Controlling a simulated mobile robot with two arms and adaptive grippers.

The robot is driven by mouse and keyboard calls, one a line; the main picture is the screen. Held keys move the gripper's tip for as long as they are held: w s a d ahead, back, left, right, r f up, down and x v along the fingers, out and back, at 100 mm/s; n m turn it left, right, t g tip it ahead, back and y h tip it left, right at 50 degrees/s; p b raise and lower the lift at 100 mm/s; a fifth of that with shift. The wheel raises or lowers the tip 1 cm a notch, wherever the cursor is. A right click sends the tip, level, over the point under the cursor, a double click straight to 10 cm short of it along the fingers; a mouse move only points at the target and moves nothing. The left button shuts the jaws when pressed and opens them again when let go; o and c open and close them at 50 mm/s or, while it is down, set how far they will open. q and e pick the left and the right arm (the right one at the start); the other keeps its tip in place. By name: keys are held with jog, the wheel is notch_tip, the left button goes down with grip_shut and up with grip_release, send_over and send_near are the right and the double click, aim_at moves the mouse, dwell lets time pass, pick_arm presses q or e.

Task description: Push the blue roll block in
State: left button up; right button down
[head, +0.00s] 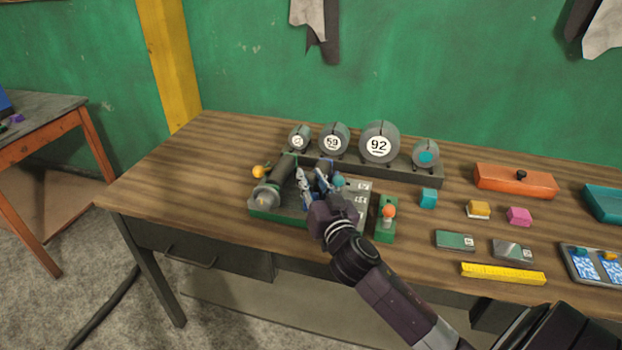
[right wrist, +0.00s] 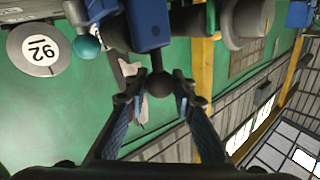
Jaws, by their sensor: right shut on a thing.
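The blue roll block (right wrist: 150,22) shows at the top of the right wrist view, with a dark ball knob (right wrist: 158,85) on a short stem below it. My right gripper (right wrist: 158,92) has its fingers on either side of this knob and is shut on it. The dark roller (head: 277,178) lies left of the gripper. My left gripper is not in view.
A teal ball (head: 339,181) is close to the gripper's right side. An orange-knobbed lever (head: 389,211) stands right of the device. A rack with numbered round pieces (head: 379,144) is behind. The table's left part (head: 185,170) is clear.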

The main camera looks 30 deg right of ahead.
jog(key=shift+w+a+b, duration=0.3)
jog(key=shift+w+a, duration=0.9)
jog(key=shift+w, duration=0.25)
jog(key=c, duration=1.6)
grip_release()
jog(key=shift+s+d, duration=0.1)
jog(key=v, duration=1.2)
